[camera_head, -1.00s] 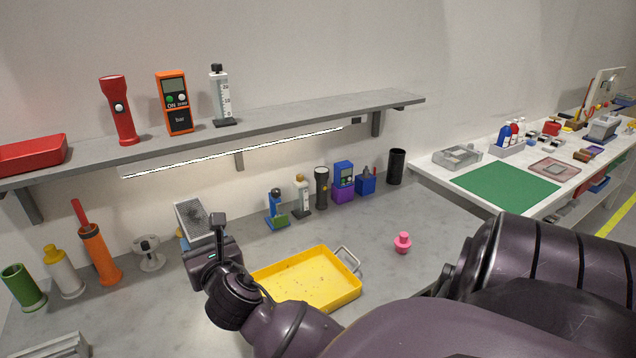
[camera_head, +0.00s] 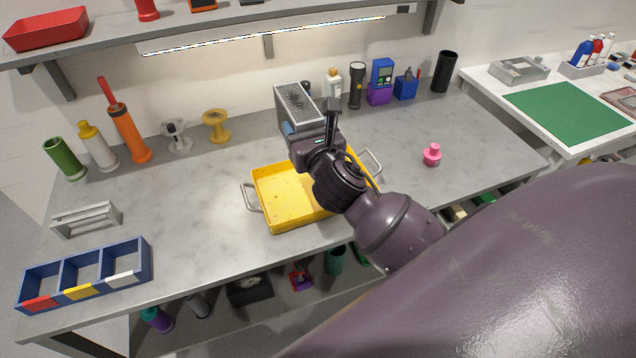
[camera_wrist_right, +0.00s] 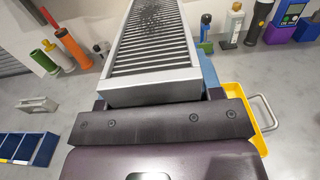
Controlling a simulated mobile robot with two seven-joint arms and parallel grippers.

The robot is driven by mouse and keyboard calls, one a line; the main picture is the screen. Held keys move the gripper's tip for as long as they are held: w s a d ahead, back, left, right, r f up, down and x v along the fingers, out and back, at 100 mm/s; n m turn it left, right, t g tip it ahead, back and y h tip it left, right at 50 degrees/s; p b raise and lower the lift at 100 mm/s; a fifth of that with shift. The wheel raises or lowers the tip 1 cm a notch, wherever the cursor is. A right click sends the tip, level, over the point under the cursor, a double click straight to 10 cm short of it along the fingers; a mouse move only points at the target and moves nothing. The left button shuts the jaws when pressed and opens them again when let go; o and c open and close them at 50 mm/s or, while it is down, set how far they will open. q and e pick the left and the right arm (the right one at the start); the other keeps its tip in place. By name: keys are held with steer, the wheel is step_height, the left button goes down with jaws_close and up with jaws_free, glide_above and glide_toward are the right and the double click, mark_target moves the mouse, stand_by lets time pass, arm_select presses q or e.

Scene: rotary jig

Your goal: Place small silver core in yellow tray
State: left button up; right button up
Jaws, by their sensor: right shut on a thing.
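The small silver core (camera_head: 299,106) is a finned silver block with a dark mesh-like top face; it also fills the upper middle of the wrist view (camera_wrist_right: 150,50). My right gripper (camera_head: 303,138) is shut on its near end and holds it up, tilted. The yellow tray (camera_head: 266,208) lies on the grey bench with wire handles at its ends. In the head view the core appears above the tray's back edge. My gripper and forearm hide part of the tray. In the wrist view a yellow edge (camera_wrist_right: 233,97) shows right of the gripper. My left gripper is not in view.
A pink knob (camera_head: 432,155) stands right of the tray. Flashlights and bottles line the wall behind. A yellow spool (camera_head: 216,126) and an orange cylinder (camera_head: 129,135) stand back left. A blue divided bin (camera_head: 147,262) sits front left.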

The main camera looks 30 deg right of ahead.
step_height(320, 180, down, 18)
steer(key=b, duration=0.6)
steer(key=shift+f, duration=0.2)
steer(key=shift+f, duration=0.15)
steer(key=o, duration=1.1)
